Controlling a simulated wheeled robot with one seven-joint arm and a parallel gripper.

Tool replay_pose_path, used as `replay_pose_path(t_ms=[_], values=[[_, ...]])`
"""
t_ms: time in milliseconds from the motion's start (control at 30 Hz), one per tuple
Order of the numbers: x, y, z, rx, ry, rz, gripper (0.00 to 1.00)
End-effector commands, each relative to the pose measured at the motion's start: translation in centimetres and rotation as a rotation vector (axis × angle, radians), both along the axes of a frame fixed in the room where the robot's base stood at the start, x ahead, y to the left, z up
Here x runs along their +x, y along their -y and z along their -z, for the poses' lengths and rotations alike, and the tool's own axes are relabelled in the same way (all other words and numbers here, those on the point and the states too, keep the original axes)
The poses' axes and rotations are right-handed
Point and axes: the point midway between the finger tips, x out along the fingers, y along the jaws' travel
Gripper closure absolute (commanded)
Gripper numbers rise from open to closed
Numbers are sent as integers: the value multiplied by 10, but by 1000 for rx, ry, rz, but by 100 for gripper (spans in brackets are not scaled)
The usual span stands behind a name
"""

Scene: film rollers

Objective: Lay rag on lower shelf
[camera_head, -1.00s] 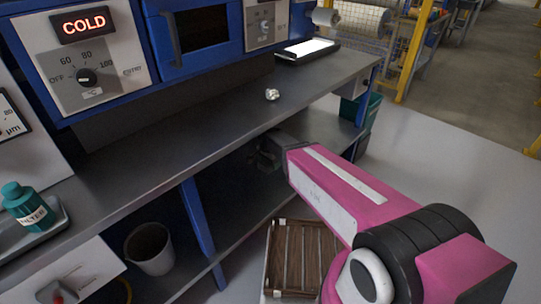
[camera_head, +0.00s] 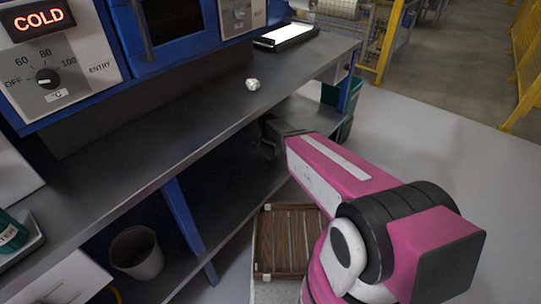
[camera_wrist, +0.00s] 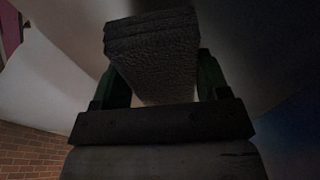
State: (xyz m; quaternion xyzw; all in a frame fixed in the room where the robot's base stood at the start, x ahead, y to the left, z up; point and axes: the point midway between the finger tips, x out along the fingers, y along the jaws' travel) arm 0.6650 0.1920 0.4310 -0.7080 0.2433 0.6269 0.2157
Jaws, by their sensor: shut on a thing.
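The rag (camera_wrist: 155,55) looks like a dark, textured, folded block in the wrist view, in deep shadow. It sits between the green fingers of my gripper (camera_wrist: 162,80), which is shut on it. In the head view my gripper (camera_head: 268,138) is dark and small, at the front edge of the worktop and partly in its shadow. The rag cannot be made out there. The lower shelf (camera_head: 225,205) is a dark surface under the worktop, open at the front. Its far part is hidden by shadow and my arm.
A grey bin (camera_head: 137,254) stands on the left of the lower shelf. A blue leg (camera_head: 182,215) crosses its front. A brown slatted crate (camera_head: 290,240) is below my arm. The worktop (camera_head: 190,135) overhead carries a crumpled white piece (camera_head: 253,84) and a tablet (camera_head: 287,36).

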Motion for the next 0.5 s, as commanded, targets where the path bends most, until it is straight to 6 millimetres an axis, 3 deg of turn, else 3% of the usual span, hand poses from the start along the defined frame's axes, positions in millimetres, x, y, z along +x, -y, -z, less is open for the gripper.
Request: replay_pose_path(t_ms=[367,500], values=[[1,1,39,0,-1,0,54],[0,1,41,-1,-1,0,54]])
